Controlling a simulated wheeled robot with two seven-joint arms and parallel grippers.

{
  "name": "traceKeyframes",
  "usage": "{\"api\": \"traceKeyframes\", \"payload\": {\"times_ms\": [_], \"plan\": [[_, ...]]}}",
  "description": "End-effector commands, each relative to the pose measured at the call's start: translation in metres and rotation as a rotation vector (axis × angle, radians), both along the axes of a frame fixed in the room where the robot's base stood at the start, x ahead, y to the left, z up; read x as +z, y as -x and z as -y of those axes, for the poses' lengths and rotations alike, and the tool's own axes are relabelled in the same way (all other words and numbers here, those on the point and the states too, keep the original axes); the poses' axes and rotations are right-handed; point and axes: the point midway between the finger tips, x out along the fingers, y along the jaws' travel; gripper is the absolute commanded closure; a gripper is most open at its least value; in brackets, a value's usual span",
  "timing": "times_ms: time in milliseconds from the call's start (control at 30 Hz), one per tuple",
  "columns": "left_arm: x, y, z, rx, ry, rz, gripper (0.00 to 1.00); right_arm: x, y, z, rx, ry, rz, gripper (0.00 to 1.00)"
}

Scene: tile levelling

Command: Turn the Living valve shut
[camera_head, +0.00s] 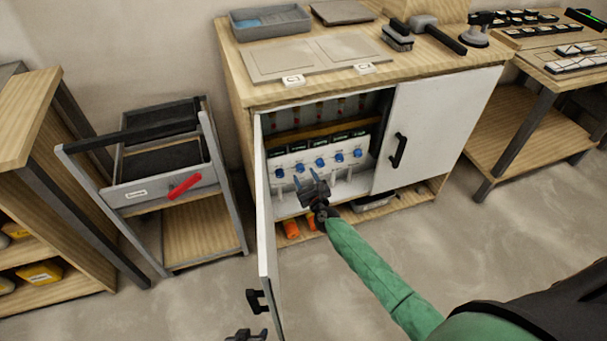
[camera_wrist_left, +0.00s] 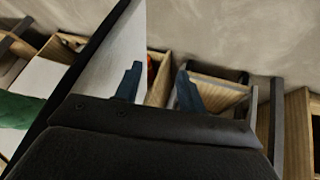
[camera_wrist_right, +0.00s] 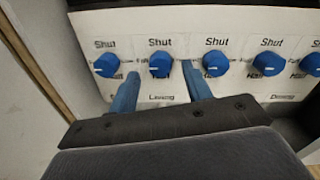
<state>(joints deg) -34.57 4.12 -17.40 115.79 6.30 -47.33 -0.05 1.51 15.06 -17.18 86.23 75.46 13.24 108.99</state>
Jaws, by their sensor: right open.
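The Living valve is a round blue knob (camera_wrist_right: 160,64) on a white panel, with "Shut" printed above it and "Living" below. Its pale mark seems to point sideways, not up at "Shut", but it is small. In the head view it is the second knob from the left (camera_head: 300,168), inside the open cabinet. My right gripper (camera_wrist_right: 161,90) is open and empty, its fingers either side of the "Living" label, just below and in front of the knob. My left gripper (camera_wrist_left: 158,86) is open and empty, and shows at the head view's bottom edge (camera_head: 246,335).
Other blue knobs (camera_wrist_right: 215,64) sit close on both sides of the Living one. The open left cabinet door (camera_head: 264,230) stands between my grippers; the right door (camera_head: 440,125) is shut. A cart with a red handle (camera_head: 185,185) stands left. The floor in front is clear.

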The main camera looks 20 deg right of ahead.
Motion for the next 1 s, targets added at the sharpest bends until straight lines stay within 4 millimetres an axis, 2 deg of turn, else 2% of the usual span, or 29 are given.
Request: {"api": "traceKeyframes", "payload": {"times_ms": [200,567,800,1000], "plan": [[0.003,0.0,0.0,-0.001,0.0,-0.002,0.6,0.0,-0.016,-0.001,0.001,0.0,0.0,0.51],[0.004,0.001,0.0,-0.001,0.0,-0.004,0.6,0.0,-0.019,-0.001,0.001,0.0,0.0,0.51],[0.004,0.001,0.0,-0.001,0.0,-0.004,0.6,0.0,-0.019,-0.002,0.001,0.001,0.0,0.95],[0.004,0.0,0.0,-0.002,0.0,-0.005,0.6,0.0,-0.019,-0.002,0.001,0.011,0.001,0.95]]}}
